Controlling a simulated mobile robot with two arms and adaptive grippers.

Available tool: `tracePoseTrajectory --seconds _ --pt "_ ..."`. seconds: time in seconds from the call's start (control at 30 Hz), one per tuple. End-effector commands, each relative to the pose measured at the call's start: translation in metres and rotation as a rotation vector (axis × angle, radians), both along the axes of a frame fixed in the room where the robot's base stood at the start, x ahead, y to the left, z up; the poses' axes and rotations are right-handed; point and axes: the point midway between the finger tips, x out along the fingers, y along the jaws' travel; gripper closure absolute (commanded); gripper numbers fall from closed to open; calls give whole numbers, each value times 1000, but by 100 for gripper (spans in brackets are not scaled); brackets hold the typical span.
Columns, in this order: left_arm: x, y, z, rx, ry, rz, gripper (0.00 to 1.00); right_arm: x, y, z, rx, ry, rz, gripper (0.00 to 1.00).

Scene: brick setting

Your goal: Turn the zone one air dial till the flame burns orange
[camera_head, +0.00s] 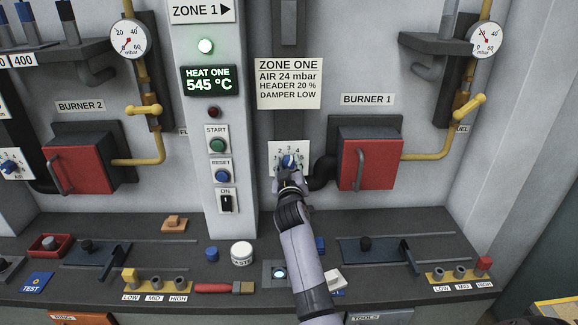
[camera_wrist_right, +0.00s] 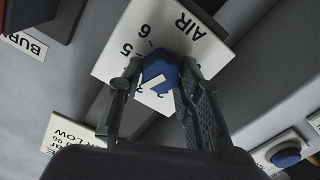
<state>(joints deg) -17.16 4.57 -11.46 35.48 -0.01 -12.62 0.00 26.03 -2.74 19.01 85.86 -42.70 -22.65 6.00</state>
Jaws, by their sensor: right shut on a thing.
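The zone one air dial is a blue knob (camera_head: 288,160) with a white mark, on a white numbered plate (camera_head: 275,150) beside Burner 1. It also shows in the right wrist view (camera_wrist_right: 158,73), on the plate marked AIR (camera_wrist_right: 187,25). My right gripper (camera_head: 288,172) is shut on the knob, one finger on each side, also in the wrist view (camera_wrist_right: 160,82). The exact number under the mark is hard to read. The red Burner 1 box (camera_head: 372,158) is closed, and I see no flame. My left gripper is out of view.
A card (camera_head: 289,83) reads AIR 24 mbar above the dial. The display (camera_head: 209,81) reads 545 °C. A bluish-white lit round lens (camera_head: 279,273) sits on the ledge beside my forearm. A white tub (camera_head: 242,253) and a red-handled brush (camera_head: 222,288) lie left of it.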

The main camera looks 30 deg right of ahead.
Motion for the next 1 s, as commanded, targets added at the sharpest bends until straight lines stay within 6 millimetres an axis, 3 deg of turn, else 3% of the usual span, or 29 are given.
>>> tracePoseTrajectory --seconds 0.1,0.13,0.4,0.77,1.0 --pt "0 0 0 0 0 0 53 0 1 1 0 -3 2 96" --pt "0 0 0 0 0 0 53 0 1 1 0 -3 2 67" --pt "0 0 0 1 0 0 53 0 0 1 1 -2 0 49" --pt "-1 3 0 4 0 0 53 -3 2 0 2 -1 1 48" --pt "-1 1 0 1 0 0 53 -32 20 -1 2 -1 1 48"
